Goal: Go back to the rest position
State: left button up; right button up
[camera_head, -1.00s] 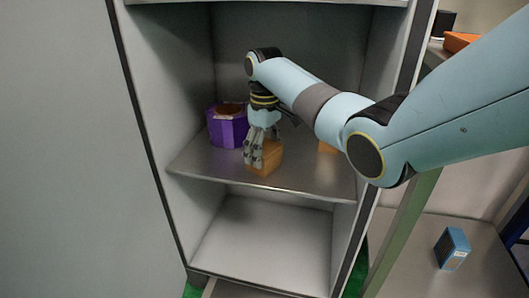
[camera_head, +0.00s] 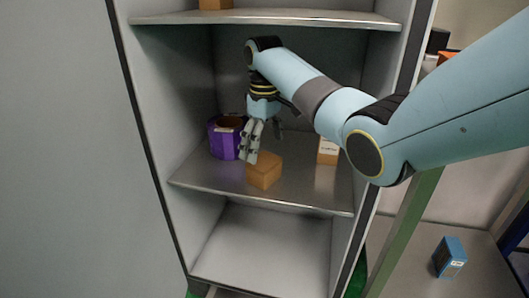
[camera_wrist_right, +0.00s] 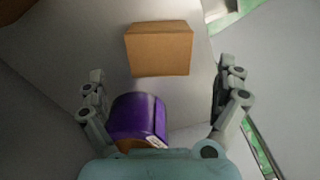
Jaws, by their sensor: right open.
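My right gripper (camera_head: 262,146) is open and empty inside the cabinet, just above and behind an orange-brown box (camera_head: 264,171) on the middle shelf. In the right wrist view the fingers (camera_wrist_right: 165,90) stand wide apart, and the box (camera_wrist_right: 159,50) lies beyond them with nothing held. A purple roll-shaped container (camera_head: 225,138) stands on the same shelf to the left of the gripper; it also shows in the right wrist view (camera_wrist_right: 138,117). My left gripper is not in view.
The middle shelf (camera_head: 315,195) has metal edges; the cabinet walls are close on both sides. Another box (camera_head: 328,149) with a label stands near the right wall. An upper shelf (camera_head: 290,19) is above my arm. A blue box (camera_head: 449,257) lies outside, lower right.

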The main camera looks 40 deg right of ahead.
jog(key=shift+r, duration=0.8)
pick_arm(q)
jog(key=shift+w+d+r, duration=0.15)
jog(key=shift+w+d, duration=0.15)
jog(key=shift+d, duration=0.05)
